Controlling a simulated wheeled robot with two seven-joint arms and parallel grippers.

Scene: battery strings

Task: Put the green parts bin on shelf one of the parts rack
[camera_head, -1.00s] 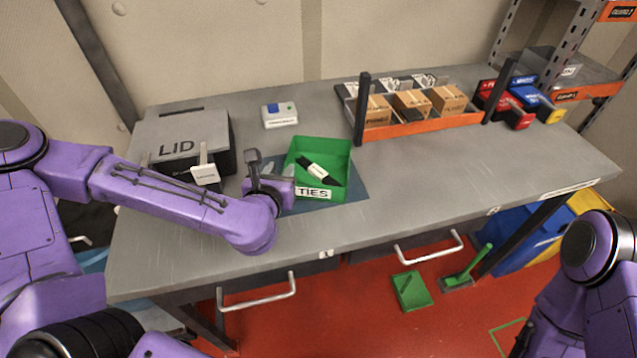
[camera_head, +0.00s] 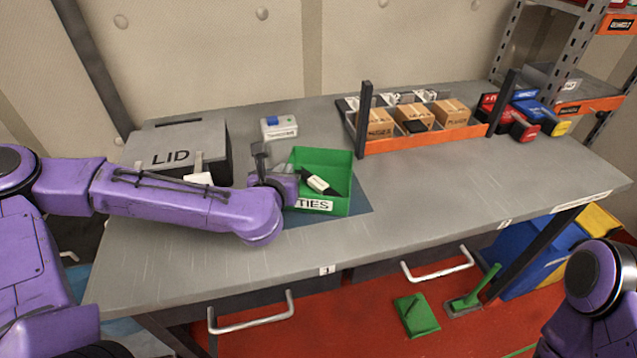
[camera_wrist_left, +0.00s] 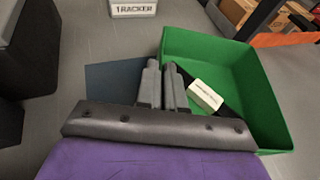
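The green parts bin (camera_head: 325,160) stands on a dark blue mat on the workbench, with its TIES label facing front. A dark item with a white band (camera_head: 318,185) lies inside it. My left gripper (camera_head: 277,180) is at the bin's left side. In the left wrist view, its two fingers (camera_wrist_left: 163,88) are close together astride the left wall of the bin (camera_wrist_left: 230,75), shut on it. The parts rack (camera_head: 568,55) stands at the far right, with an orange-fronted lower shelf (camera_head: 590,105) and another shelf above. My right arm shows at lower right, its gripper out of frame.
A grey LID box (camera_head: 175,150) stands left of the bin, a TRACKER box (camera_head: 278,128) behind it. An orange-fronted tray of cartons (camera_head: 425,138) and red and blue bins (camera_head: 525,112) stand toward the rack. The front right of the bench (camera_head: 470,185) is clear.

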